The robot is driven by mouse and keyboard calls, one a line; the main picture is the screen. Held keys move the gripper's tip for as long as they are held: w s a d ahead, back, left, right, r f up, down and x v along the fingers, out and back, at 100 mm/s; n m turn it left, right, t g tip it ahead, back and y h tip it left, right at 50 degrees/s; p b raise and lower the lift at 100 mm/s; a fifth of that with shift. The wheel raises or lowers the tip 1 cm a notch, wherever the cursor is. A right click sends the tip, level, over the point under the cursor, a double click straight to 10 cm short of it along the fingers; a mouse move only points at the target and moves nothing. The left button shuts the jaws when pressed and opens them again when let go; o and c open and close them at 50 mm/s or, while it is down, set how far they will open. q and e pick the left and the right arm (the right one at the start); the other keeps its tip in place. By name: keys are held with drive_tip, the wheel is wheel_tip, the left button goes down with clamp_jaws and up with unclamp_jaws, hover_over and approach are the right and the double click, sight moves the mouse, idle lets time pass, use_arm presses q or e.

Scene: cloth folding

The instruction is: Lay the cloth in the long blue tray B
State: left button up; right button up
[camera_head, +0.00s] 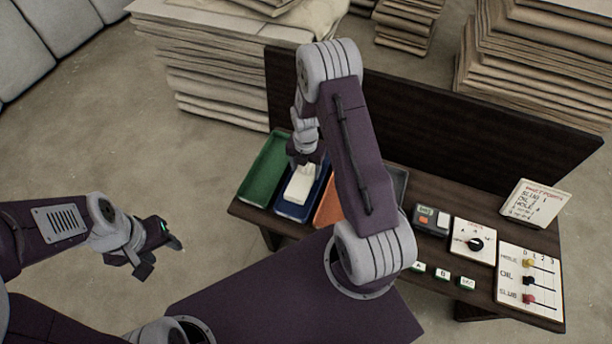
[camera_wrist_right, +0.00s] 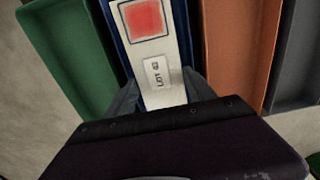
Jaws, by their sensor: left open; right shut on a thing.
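The cloth (camera_head: 299,185) is a folded white strip in the long blue tray (camera_head: 292,213). In the right wrist view the cloth (camera_wrist_right: 155,62) shows a red square and a small label, and lies lengthwise between the walls of the blue tray (camera_wrist_right: 194,35). My right gripper (camera_head: 304,168) is over the tray, shut on the cloth at its far end in the head view. Its fingertips are largely hidden there. I cannot tell whether the cloth touches the tray floor. My left gripper (camera_head: 162,258) is open and empty, off to the left, away from the table.
A green tray (camera_head: 264,168) is left of the blue one, an orange tray (camera_head: 328,208) right of it, then a grey tray (camera_head: 400,182). A control panel with a dial (camera_head: 474,243) and sliders (camera_head: 530,282) stands right. A dark board (camera_head: 450,130) rises behind.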

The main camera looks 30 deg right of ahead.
sight(306, 171)
drive_tip(key=shift+f+b, duration=0.7)
drive_tip(key=shift+f, duration=1.3)
drive_tip(key=shift+f, duration=0.1)
drive_tip(key=o, duration=1.3)
